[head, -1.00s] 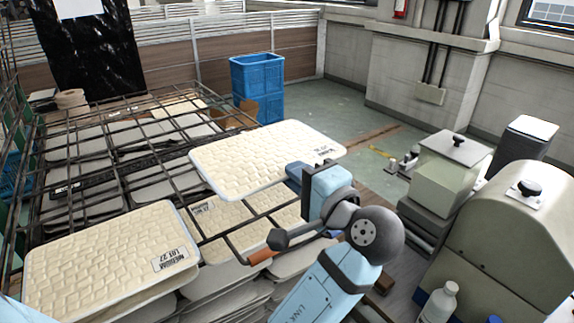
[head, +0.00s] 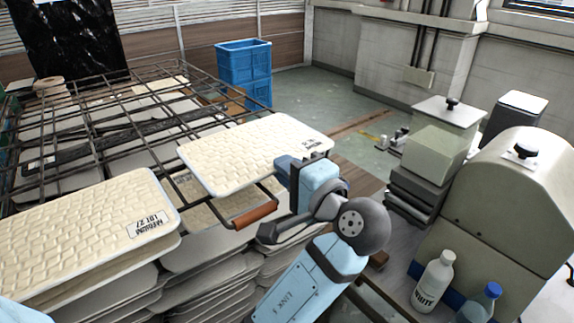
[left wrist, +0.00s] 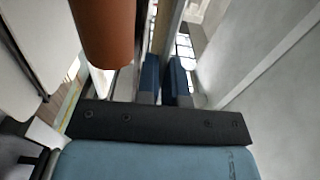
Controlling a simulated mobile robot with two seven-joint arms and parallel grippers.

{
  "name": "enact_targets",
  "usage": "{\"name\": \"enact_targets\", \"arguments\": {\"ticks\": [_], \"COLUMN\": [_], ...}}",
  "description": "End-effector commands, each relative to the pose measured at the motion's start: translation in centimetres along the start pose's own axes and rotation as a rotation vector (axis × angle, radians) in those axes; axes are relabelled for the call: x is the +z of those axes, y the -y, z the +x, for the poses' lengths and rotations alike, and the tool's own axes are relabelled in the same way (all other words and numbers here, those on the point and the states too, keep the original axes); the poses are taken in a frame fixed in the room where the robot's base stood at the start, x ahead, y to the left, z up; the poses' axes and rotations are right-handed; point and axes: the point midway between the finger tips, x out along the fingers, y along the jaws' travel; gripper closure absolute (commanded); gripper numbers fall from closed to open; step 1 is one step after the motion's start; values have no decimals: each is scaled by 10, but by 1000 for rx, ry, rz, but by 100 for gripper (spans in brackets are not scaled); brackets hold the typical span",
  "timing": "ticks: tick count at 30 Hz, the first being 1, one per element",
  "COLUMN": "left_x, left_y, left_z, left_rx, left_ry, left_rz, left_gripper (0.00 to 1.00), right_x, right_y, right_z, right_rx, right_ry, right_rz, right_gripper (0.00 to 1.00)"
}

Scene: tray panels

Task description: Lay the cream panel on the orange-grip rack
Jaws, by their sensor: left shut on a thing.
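The cream panel (head: 245,152), with a woven surface and a black-printed label, is raised over the front right of the dark wire rack in the head view. My left gripper (head: 302,172) is shut on its right front edge. The wire rack's orange grip (head: 254,216) is just below the panel's near edge, left of the gripper. The grip is large at the upper left of the left wrist view (left wrist: 102,32), beside the fingers (left wrist: 168,82). Whether the panel touches the rack is unclear. My right gripper is not in view.
A similar panel labelled MEDIUM LOT 27 (head: 85,225) lies on a stack at the left front. More pale stacked panels (head: 195,292) fill the space under the rack. Blue crates (head: 244,62) stand behind.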

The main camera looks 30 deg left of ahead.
Motion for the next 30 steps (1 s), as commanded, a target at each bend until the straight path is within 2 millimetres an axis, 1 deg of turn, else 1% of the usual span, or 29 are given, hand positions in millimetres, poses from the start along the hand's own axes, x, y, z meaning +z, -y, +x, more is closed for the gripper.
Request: {"name": "enact_targets", "arguments": {"ticks": [1, 6, 30], "left_x": [0, 0, 0], "left_y": [-6, -12, -16], "left_z": [0, 0, 0], "left_rx": [0, -1, 0], "left_ry": [0, -1, 0], "left_rz": [1, -2, -2], "left_gripper": [100, 100, 100], "right_x": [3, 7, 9], "right_y": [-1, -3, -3], "right_z": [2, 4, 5], "right_rx": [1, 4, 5], "right_ry": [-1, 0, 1], "right_rz": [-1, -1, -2], "right_gripper": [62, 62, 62]}}
